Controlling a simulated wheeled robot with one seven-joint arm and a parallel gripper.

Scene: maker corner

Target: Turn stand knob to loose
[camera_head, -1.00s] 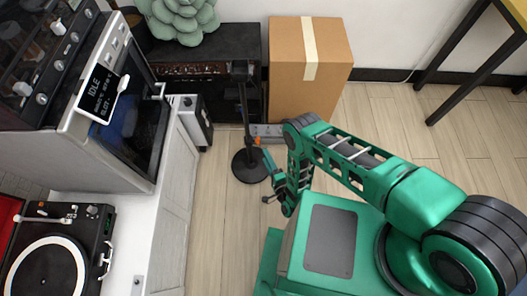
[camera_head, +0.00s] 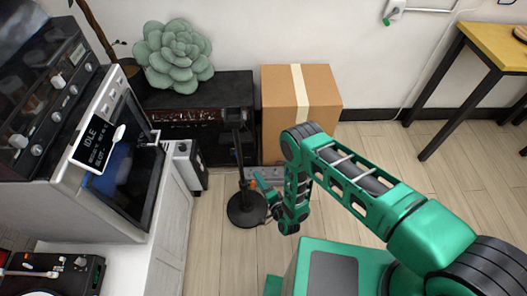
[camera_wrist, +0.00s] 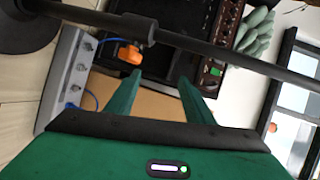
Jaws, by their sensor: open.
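The black stand (camera_head: 240,160) rises from a round base (camera_head: 246,209) on the wooden floor, left of my arm. In the wrist view its dark pole (camera_wrist: 215,52) crosses the picture at a slant, with a collar on it. The orange knob (camera_wrist: 131,55) sticks out from below that collar. My gripper (camera_wrist: 157,80) is open and empty. Its two green fingers point towards the pole, and the knob appears just beyond the left fingertip, outside the gap. No contact shows. In the head view my gripper (camera_head: 267,188) is small and close to the pole.
A black amplifier (camera_head: 200,115) with a green succulent cushion (camera_head: 178,55) and a cardboard box (camera_head: 280,110) stand behind the stand. A grey pedal unit (camera_wrist: 75,75) lies on the floor nearby. A white cabinet (camera_head: 165,225) borders the left. Floor to the right is open.

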